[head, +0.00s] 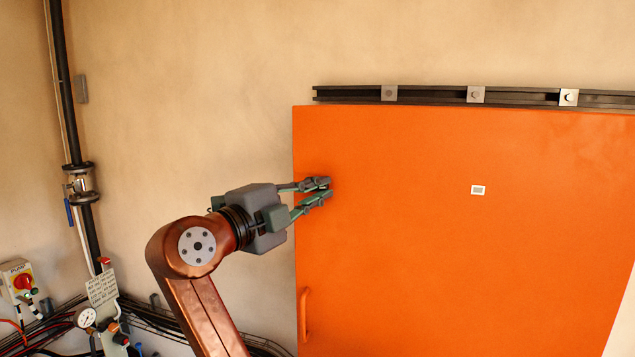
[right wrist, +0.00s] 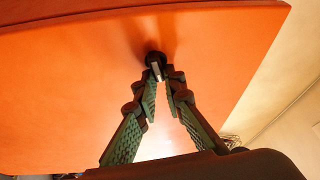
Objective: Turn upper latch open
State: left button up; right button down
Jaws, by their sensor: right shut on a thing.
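The orange door (head: 420,230) fills the right of the head view. My right gripper (head: 320,191) is at the door's upper left edge, with its fingers pointing at the door face. In the right wrist view the gripper's fingertips (right wrist: 163,84) close in on the upper latch (right wrist: 155,66), a small dark piece with a pale part, on the orange surface. The gripper is shut on this latch. In the head view the fingers hide the latch, and its exact turn cannot be told. My left gripper is not in view.
An orange handle (head: 306,314) stands low on the door's left side. A dark rail (head: 430,96) runs above the door. A black pipe with a valve (head: 80,184), a gauge (head: 86,318) and a pump switch box (head: 22,283) are at the left. The wall between is bare.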

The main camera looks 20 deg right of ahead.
jog(key=shift+m+g+y+p, duration=0.3)
jog(key=shift+m+p, duration=0.25)
jog(key=shift+m, duration=0.45)
jog(key=shift+f, duration=0.1)
jog(key=c, duration=2)
grip_release()
jog(key=shift+w+a, duration=0.1)
jog(key=v, duration=1.2)
